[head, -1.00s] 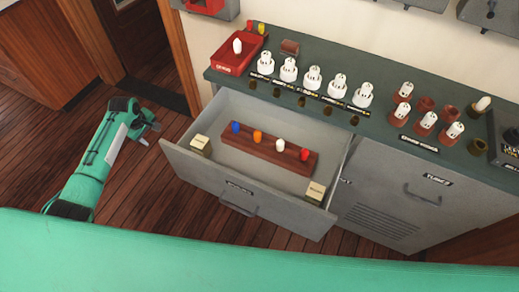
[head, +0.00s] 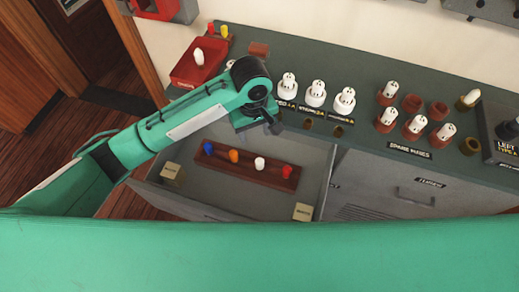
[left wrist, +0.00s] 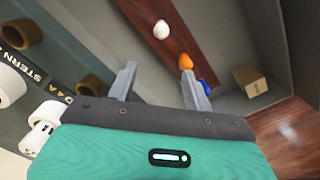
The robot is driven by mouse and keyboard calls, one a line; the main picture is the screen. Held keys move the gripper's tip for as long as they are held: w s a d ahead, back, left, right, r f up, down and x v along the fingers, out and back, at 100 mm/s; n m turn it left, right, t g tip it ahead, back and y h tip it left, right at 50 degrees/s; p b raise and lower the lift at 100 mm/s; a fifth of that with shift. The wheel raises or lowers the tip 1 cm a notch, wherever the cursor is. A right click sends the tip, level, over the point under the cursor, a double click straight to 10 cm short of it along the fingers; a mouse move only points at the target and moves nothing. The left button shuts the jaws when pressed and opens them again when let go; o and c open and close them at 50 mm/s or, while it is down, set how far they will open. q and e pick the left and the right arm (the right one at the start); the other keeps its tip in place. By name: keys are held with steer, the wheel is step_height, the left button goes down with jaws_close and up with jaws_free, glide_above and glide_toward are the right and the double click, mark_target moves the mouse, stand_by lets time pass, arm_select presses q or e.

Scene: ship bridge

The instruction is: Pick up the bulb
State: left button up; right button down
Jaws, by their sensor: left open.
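A wooden rack (head: 245,177) lies in the open grey drawer and holds a blue bulb (head: 208,148), an orange bulb (head: 233,155), a white bulb (head: 259,163) and a red bulb (head: 287,171). Another white bulb (head: 198,56) stands in the red tray (head: 181,75) on the counter. My left gripper (head: 272,128) is above the drawer's back edge, by the counter front. In the left wrist view it is open and empty (left wrist: 158,76), with the white bulb (left wrist: 161,29) ahead and the orange bulb (left wrist: 186,62) by one fingertip. That finger partly hides the blue bulb (left wrist: 203,85).
Small boxes sit at the drawer's left (head: 172,172) and right (head: 302,211) corners. White capped fittings (head: 316,93) and brown sockets (head: 411,103) line the counter (head: 372,68). My left arm crosses over the drawer's left side. A cabinet door (head: 410,185) stands right of the drawer.

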mark_target(260, 159)
arm_select(q)
steer(key=shift+m, duration=0.4)
steer(key=f, duration=0.2)
steer(key=s+d+f, duration=0.1)
steer(key=f, duration=0.4)
steer(key=shift+s+d+f+p, duration=0.1)
steer(key=shift+s+d+p, duration=0.1)
steer(key=shift+s+p, duration=0.1)
steer(key=shift+f, duration=0.9)
steer(key=f, duration=0.3)
steer(key=f+p, duration=0.1)
steer(key=shift+s+f, duration=0.2)
steer(key=shift+s, duration=0.05)
steer(key=c, duration=1)
arm_select(e)
steer(key=shift+d+r, duration=0.25)
steer(key=shift+r, duration=0.2)
steer(key=shift+d+r, duration=0.2)
steer(key=shift+r, duration=0.25)
